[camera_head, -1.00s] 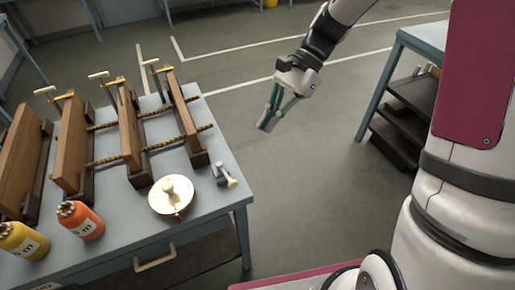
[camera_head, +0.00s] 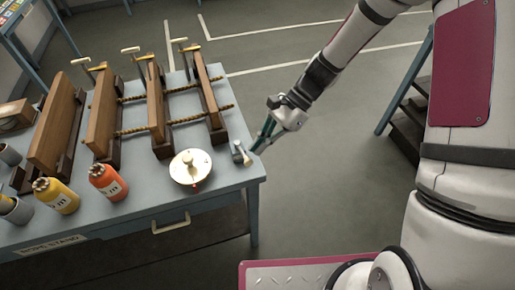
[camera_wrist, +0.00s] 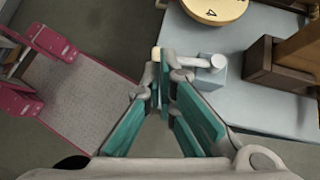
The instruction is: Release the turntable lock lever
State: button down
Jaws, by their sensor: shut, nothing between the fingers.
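The lock lever is a small grey block (camera_wrist: 207,72) with a grey arm and a cream knob (camera_wrist: 156,54) in the wrist view. It stands at the right front corner of the bench in the head view (camera_head: 238,149). My gripper (camera_head: 255,149) is shut and empty. Its teal-padded fingertips (camera_wrist: 163,77) are close beside the lever's knob end; I cannot tell whether they touch.
An orange bottle (camera_head: 108,182) and a yellow bottle (camera_head: 56,196) stand to the left. Open floor (camera_head: 335,185) lies right of the bench.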

aim_at(249, 159)
jog(key=shift+x, duration=0.8)
jog(key=shift+s+a+f+p, duration=0.3)
jog(key=shift+s+a+p, duration=0.1)
jog(key=shift+s+a, duration=0.25)
jog(key=shift+a, duration=0.1)
jog(key=shift+w, duration=0.1)
